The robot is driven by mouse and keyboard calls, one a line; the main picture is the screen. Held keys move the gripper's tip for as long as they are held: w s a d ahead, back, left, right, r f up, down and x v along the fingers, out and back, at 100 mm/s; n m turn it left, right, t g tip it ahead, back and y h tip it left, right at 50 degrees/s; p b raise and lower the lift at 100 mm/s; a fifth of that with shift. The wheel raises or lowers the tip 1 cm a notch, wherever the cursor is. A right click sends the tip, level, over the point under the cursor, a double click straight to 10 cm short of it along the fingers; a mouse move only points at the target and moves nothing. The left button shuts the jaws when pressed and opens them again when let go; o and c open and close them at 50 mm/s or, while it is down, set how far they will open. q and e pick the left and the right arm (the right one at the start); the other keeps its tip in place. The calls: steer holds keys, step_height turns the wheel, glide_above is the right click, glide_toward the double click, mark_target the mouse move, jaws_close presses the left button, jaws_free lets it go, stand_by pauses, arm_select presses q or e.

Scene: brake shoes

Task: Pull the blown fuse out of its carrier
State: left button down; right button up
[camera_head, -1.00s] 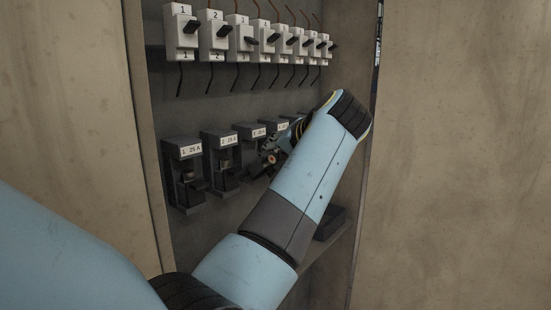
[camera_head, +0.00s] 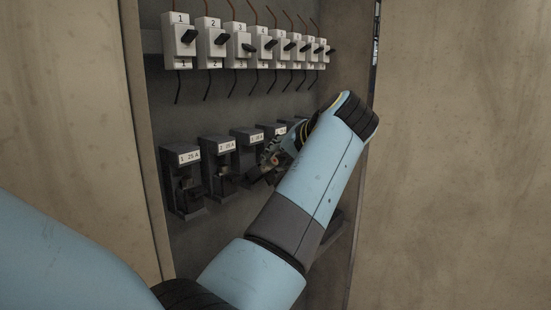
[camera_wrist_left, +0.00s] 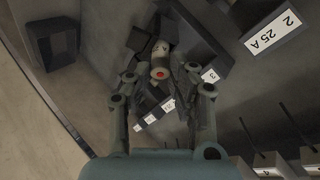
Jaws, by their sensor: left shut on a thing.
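In the head view the left gripper (camera_head: 270,161) is small and partly hidden by my forearm, in front of the third carrier (camera_head: 247,141). Dark carrier parts (camera_wrist_left: 143,38) lie behind and beside the fuse in the wrist view. I cannot tell whether the fuse still touches its carrier. My right gripper is not in view.
Carriers one (camera_head: 178,170) and two (camera_head: 216,160) stand to the left, labelled 25 A. A row of white breakers (camera_head: 211,38) with wires is above. A dark open box (camera_wrist_left: 55,43) shows at left in the wrist view. Cabinet walls flank the arm.

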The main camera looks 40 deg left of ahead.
arm_select(q)
steer(key=shift+s+d+r+p, duration=0.1)
steer(key=shift+d+r+p, duration=0.8)
steer(key=shift+d, duration=0.1)
